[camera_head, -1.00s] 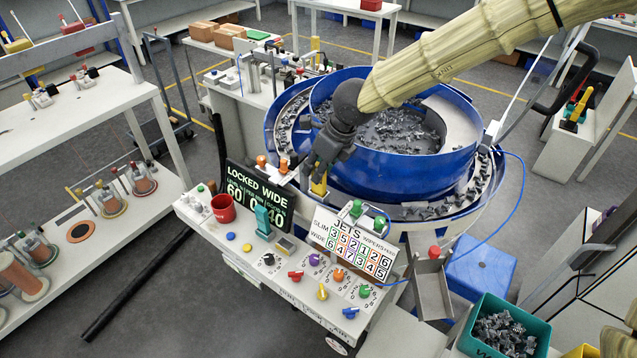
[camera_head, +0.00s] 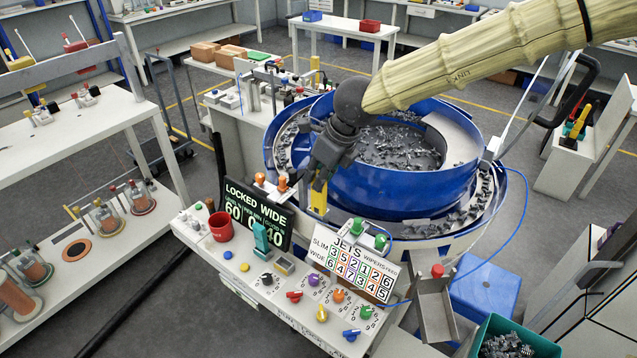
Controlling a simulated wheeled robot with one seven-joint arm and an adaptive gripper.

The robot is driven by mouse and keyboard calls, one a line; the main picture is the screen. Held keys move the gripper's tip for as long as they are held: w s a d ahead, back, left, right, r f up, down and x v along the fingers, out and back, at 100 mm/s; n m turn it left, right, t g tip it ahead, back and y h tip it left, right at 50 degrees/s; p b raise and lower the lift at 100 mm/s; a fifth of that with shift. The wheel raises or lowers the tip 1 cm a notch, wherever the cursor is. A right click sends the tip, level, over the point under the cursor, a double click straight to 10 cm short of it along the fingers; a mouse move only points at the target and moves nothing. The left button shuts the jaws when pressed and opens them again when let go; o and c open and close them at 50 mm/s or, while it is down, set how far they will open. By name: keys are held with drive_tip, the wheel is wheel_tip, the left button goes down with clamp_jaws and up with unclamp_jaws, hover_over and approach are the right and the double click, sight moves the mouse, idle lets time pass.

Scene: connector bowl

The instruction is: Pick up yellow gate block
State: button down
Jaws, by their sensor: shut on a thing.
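The yellow gate block (camera_head: 319,202) is a small upright yellow piece at the near left rim of the blue bowl feeder (camera_head: 345,178). My gripper (camera_head: 320,183) points down over it and is shut on its upper part. The lower part of the block shows below the fingers. I cannot tell whether its bottom touches the surface beneath. The fingers are dark and partly hide the block's top.
A black display sign (camera_head: 258,214) and a white jets card (camera_head: 355,262) stand close in front. The control panel (camera_head: 243,281) holds several coloured knobs and a red mug (camera_head: 221,226). A metal chute (camera_head: 436,308) and a green bin (camera_head: 512,336) are at right.

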drive_tip(key=s+r+b, duration=0.1)
drive_tip(key=s+b, duration=0.3)
drive_tip(key=s, duration=1)
drive_tip(key=shift+s+d+r+b, duration=0.15)
drive_tip(key=shift+s+d+b, duration=0.1)
drive_tip(key=shift+s+b, duration=0.15)
